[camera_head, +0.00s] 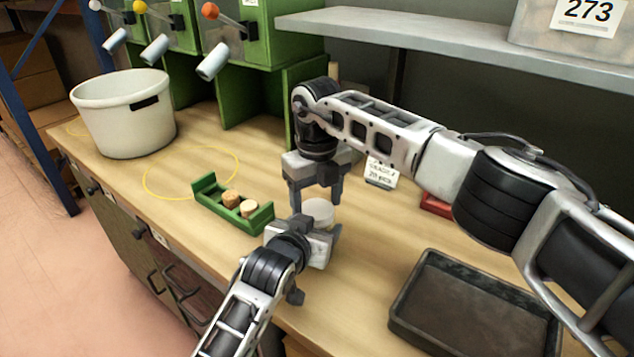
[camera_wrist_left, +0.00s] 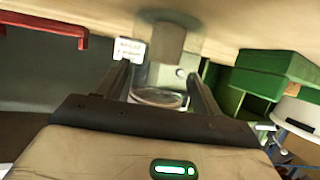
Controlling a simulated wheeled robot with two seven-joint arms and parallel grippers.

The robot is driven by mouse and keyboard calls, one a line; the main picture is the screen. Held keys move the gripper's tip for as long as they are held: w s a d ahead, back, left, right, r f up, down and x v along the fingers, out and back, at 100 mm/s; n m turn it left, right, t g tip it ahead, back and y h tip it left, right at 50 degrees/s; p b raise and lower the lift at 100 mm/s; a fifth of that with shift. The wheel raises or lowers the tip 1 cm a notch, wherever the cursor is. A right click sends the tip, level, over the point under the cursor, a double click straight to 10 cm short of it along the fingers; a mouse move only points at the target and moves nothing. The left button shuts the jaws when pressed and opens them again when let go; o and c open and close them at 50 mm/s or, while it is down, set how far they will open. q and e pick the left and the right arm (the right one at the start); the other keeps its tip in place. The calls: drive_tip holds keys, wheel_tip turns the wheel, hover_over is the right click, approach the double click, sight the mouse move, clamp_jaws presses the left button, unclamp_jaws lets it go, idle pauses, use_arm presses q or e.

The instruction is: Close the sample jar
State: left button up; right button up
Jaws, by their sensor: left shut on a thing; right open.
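The sample jar (camera_head: 319,210) is a small clear, pale-topped vessel standing near the table's middle. My left gripper (camera_head: 318,224) is shut around it from the front. In the left wrist view the glass jar (camera_wrist_left: 160,97) sits between the two fingers, and its round rim shows. The jar's lower part is hidden in the head view.
A white pot (camera_head: 124,120) stands at the far left, near green dispensers (camera_head: 240,40). A dark tray (camera_head: 430,265) lies at the front right. A label card (camera_head: 381,174) and a red object (camera_head: 436,205) are behind my right arm. A grey shelf (camera_head: 420,40) overhangs the back.

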drive_tip(key=shift+f, duration=0.4)
drive_tip(key=c, duration=0.8)
drive_tip(key=o, duration=1.1)
drive_tip(key=shift+o, duration=0.2)
wheel_tip(320, 180, up, 12)
drive_tip(key=shift+r, duration=0.1)
